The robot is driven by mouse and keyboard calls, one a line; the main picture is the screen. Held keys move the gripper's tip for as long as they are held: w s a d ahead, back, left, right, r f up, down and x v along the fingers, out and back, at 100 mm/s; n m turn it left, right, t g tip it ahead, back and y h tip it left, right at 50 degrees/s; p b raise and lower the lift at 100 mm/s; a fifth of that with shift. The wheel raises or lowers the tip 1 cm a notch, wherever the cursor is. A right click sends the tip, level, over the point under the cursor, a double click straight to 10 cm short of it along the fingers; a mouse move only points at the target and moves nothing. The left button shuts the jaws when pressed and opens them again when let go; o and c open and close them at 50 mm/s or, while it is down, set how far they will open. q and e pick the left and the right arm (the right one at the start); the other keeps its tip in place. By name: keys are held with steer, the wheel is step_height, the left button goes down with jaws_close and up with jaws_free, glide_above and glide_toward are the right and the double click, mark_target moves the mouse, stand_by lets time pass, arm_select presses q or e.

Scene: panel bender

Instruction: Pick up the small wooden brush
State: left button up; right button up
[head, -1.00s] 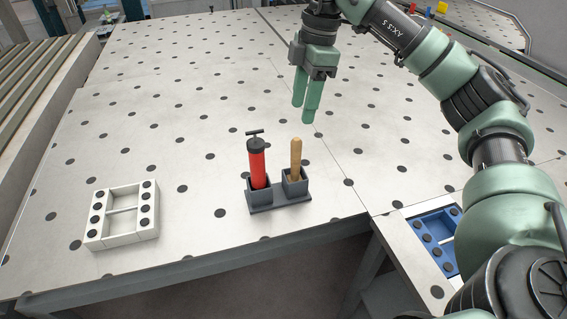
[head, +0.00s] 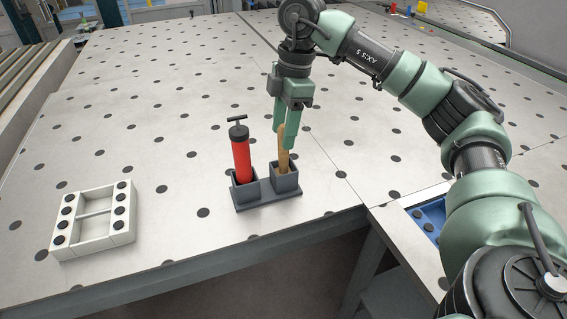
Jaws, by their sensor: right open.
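A wooden handle, which looks like the small wooden brush (head: 284,160), stands upright in the right cup of a dark grey two-cup holder (head: 268,197). Its lower end is hidden inside the cup. My right gripper (head: 284,138) points down at the top of the handle, with its green fingers open. One finger is to the left of the handle, and the other overlaps its upper right part. I cannot tell whether the fingers touch it. My left gripper is not in view.
A red hand pump (head: 241,158) stands in the holder's left cup, close to my gripper. A white tray block (head: 94,219) lies at the left and a blue tray (head: 428,218) at the right. The perforated table (head: 150,120) is clear behind; its front edge is near.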

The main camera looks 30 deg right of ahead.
steer(key=p, duration=0.1)
glide_above(282, 172)
steer(key=f, duration=0.4)
steer(key=shift+w+d+f, duration=0.25)
steer(key=shift+w+d, duration=0.05)
steer(key=shift+w, duration=0.1)
steer(key=shift+c, duration=0.3)
jaws_close()
steer(key=shift+r, duration=0.1)
